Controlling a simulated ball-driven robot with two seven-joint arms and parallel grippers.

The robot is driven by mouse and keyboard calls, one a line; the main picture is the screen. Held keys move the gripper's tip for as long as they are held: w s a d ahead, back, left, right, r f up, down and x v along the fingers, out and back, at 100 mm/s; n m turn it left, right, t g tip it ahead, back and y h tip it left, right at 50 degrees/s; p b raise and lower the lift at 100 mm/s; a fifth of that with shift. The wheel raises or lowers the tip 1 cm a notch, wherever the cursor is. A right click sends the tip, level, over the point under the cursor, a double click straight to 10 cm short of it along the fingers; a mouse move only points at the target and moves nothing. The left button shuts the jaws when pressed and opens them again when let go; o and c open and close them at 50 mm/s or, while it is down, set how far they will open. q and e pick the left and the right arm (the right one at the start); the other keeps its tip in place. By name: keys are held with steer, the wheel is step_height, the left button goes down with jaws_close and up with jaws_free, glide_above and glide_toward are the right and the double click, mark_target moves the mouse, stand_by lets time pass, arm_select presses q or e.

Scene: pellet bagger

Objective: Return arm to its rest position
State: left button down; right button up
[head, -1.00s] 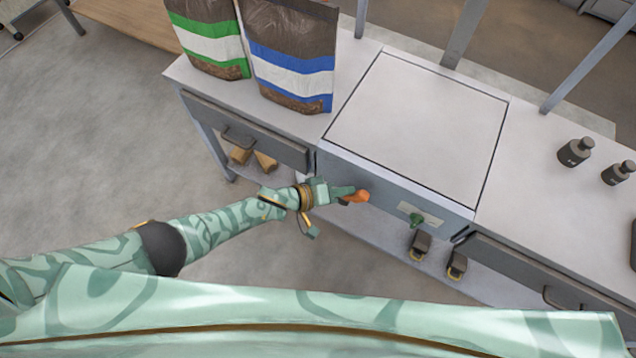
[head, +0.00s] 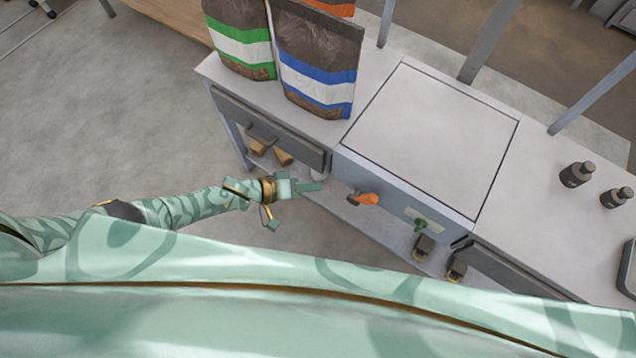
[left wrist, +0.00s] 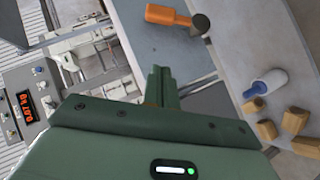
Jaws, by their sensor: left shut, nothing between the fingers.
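My left gripper (head: 312,187) is shut and empty in the head view, in front of the bench and to the left of an orange handle (head: 368,199). A clear gap separates the fingertips from the handle. In the left wrist view the closed fingers (left wrist: 162,85) point toward the bench front, and the orange handle (left wrist: 168,16) shows near the top edge. My left arm reaches in from the left. My right gripper does not show in either view.
Green-striped (head: 243,48) and blue-striped bags (head: 318,75) stand on the bench (head: 378,62). A green knob (head: 420,224) is on the front. Two dark bottles (head: 577,174) stand at right. Wooden blocks (head: 283,157) lie on the shelf. The floor at left is clear.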

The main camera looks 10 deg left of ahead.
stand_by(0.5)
arm_select(q)
steer(key=w+a+f+m+t+y, duration=0.2)
steer(key=w+a+f+m+y, duration=0.25)
steer(key=a+m, duration=0.2)
steer(key=s+a+f+g+y, duration=0.1)
steer(key=s+a+f+y, duration=0.5)
steer(key=s+a+f, duration=0.3)
steer(key=s+f+n+g+y, duration=0.1)
steer(key=s+f+g, duration=0.2)
steer(key=s, duration=1.4)
steer(key=s+a+f+n+g, duration=0.1)
steer(key=s+f+g, duration=0.2)
steer(key=s, duration=1.4)
steer(key=shift+a+f+g+y, duration=0.15)
steer(key=shift+f+g+y, duration=0.15)
steer(key=shift+f+y, duration=0.05)
